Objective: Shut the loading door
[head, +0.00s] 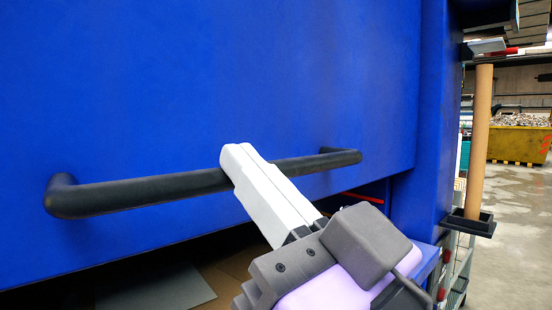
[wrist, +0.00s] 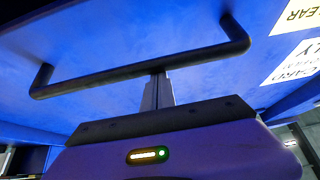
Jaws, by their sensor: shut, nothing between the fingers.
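The loading door (head: 250,80) is a large blue panel that fills most of the head view. An open gap with a dark interior shows below its lower edge. A black bar handle (head: 130,194) runs across the door near that edge. My gripper (head: 240,155) has its white fingers together, with nothing between them. In the head view the fingers cross in front of the handle, right of its middle. In the wrist view the fingertips (wrist: 159,77) end at the handle (wrist: 110,78), under the door (wrist: 130,35). I cannot tell whether they touch the bar.
Inside the gap lie flat brown and grey sheets (head: 160,288). A blue side post (head: 432,130) borders the door on the right. Beyond it stand a brown tube (head: 480,140) and a yellow skip (head: 518,144) on open concrete floor. White labels (wrist: 295,62) are on the door.

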